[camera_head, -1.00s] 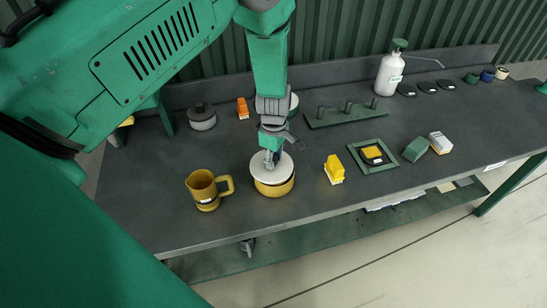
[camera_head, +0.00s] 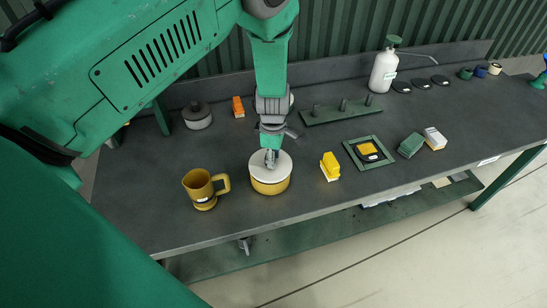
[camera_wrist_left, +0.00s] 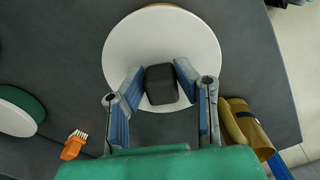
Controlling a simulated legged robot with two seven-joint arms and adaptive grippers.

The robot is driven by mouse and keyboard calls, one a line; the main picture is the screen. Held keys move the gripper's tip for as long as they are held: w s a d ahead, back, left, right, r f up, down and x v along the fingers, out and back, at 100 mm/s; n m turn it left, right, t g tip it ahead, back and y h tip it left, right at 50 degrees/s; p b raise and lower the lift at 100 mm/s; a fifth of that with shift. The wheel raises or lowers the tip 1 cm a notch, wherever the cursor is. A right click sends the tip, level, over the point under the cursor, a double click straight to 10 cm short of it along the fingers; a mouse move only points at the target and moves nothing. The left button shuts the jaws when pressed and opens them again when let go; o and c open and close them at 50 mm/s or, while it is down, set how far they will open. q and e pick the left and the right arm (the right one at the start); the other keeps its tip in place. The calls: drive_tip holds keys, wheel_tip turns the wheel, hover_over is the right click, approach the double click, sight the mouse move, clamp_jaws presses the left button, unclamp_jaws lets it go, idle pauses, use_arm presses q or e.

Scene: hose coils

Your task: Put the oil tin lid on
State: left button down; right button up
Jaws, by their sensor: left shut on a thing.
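The round white lid (camera_head: 281,170) with a dark knob (camera_wrist_left: 161,84) lies over the yellow tin (camera_head: 269,187) near the table's front edge. My left gripper (camera_head: 270,158) comes down from above and is shut on the lid's knob, with a finger on each side of it. The lid (camera_wrist_left: 125,45) covers nearly all of the tin in the left wrist view. It looks about level and at the tin's rim; I cannot tell whether it is fully seated. My right gripper is not in view.
A yellow jug (camera_head: 200,190) stands close left of the tin. A yellow-and-white block (camera_head: 330,167) lies to the right, beside a green square frame (camera_head: 352,157). A grey lidded pot (camera_head: 197,118), an orange brush (camera_head: 238,107) and a green peg rack (camera_head: 340,113) are behind.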

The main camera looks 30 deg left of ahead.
use_arm(q)
drive_tip(key=shift+f+b, duration=0.45)
drive_tip(key=shift+f, duration=0.2)
idle(0.3)
idle(0.4)
drive_tip(key=c, duration=1.2)
unclamp_jaws()
drive_tip(key=shift+o, duration=0.2)
wheel_tip(320, 180, up, 12)
drive_tip(key=shift+f, duration=0.1)
drive_tip(key=shift+w, duration=0.1)
